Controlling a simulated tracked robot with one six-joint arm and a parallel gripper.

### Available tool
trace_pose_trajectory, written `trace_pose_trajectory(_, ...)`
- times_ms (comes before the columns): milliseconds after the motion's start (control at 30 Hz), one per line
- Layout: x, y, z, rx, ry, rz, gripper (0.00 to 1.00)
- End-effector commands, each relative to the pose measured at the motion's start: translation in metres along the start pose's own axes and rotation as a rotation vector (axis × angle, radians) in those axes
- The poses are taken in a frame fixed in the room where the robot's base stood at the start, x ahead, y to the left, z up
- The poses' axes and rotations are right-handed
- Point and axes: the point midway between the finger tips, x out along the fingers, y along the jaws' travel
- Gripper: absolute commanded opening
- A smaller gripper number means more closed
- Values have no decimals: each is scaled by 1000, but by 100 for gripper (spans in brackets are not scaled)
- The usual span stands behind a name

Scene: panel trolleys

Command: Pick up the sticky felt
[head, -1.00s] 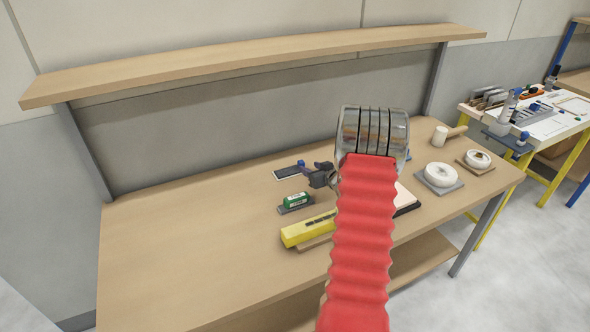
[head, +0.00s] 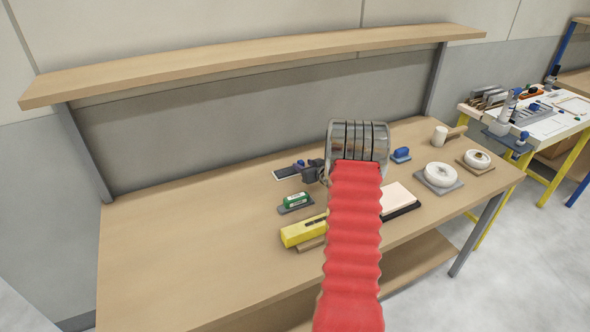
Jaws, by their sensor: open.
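My gripper (head: 302,166), dark with blue at its tips, shows just left of my wrist, open, above or beside a flat dark pad with a pale edge (head: 285,174) at the back of the bench. I cannot tell how far above the pad it is. None of the things is clearly marked as the sticky felt. A cream pad on a black base (head: 400,197) lies right of my arm, partly hidden by it. Two white rolls, one on a grey plate (head: 439,173) and one on a wooden plate (head: 478,158), stand farther right.
A green box on a grey pad (head: 297,200) and a yellow box (head: 302,231) lie in front of my gripper. A blue-topped item (head: 401,154) and a mallet (head: 443,135) are at the right. A shelf (head: 250,62) runs above. The bench's left part is clear.

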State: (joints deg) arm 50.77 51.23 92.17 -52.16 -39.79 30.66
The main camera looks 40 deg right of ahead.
Motion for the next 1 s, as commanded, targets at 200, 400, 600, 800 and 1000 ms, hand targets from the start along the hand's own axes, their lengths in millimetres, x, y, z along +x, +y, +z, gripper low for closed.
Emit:
trace_pose_trajectory(200, 16, -1, 0, -1, 0, -1, 41)
trace_pose_trajectory(400, 16, -1, 0, -1, 0, -1, 41)
trace_pose_trajectory(600, 16, -1, 0, -1, 0, -1, 41)
trace_pose_trajectory(800, 16, -1, 0, -1, 0, -1, 36)
trace_pose_trajectory(1000, 16, -1, 0, -1, 0, -1, 22)
